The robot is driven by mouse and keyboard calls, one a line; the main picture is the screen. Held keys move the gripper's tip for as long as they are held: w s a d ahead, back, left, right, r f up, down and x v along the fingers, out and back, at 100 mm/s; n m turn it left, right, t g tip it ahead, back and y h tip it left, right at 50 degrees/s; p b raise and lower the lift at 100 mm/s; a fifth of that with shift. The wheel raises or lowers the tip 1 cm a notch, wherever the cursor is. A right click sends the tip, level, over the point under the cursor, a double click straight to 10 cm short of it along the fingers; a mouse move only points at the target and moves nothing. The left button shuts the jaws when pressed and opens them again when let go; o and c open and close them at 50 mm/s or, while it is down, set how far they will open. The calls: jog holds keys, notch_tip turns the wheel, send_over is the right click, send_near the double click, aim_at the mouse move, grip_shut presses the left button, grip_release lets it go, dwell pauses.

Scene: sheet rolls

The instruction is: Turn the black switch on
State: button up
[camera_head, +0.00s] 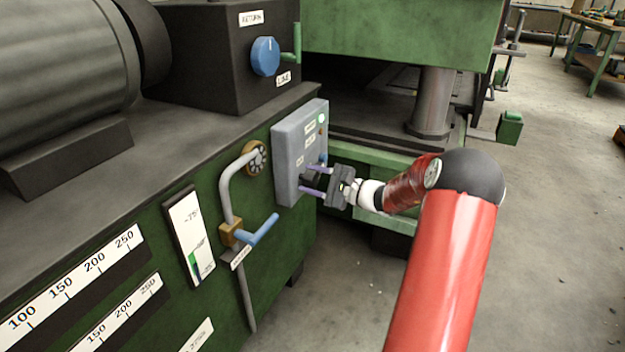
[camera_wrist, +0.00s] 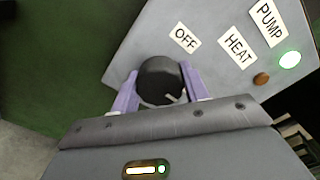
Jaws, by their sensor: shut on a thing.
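The black switch (camera_wrist: 160,80) is a round knob on a grey control panel (camera_wrist: 225,20), below the OFF label in the wrist view. My gripper (camera_wrist: 159,92) has its two purple fingers on either side of the knob and is shut on it. A light pointer mark shows on the knob's lower right edge. In the head view my gripper (camera_head: 311,180) reaches the grey panel (camera_head: 289,150) from the right.
Labels OFF (camera_wrist: 185,39), HEAT (camera_wrist: 237,48) and PUMP (camera_wrist: 267,22) sit on the panel. A green lamp (camera_wrist: 290,60) is lit beside a dull orange lamp (camera_wrist: 261,79). A blue-handled valve (camera_head: 258,231) and pipe stand left of the panel. Open floor lies at the right.

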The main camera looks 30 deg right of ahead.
jog(key=o, duration=1)
jog(key=v, duration=0.7)
jog(key=shift+s+d, duration=0.25)
jog(key=shift+s, duration=0.05)
jog(key=shift+a, duration=0.1)
jog(key=s+a+r+n+g+h+p, duration=0.1)
jog(key=s+a+r+n+g, duration=0.15)
jog(key=a, duration=0.45)
jog(key=s+a+r+n+g, duration=0.1)
jog(key=s+a+n+g, duration=0.3)
jog(key=a, duration=0.3)
jog(key=s+a+r+n+g+h+p, duration=0.1)
jog(key=s+a+n+g, duration=0.25)
jog(key=a, duration=0.35)
jog(key=s+r+n+h+p, duration=0.1)
jog(key=s+n+h, duration=0.3)
jog(key=s, duration=0.5)
jog(key=s+a+r+n+t+h+p, duration=0.1)
jog(key=s+r+n+h, duration=0.3)
jog(key=s, duration=0.6)
jog(key=shift+s+a+r+h, duration=0.25)
jog(key=shift+h, duration=0.25)
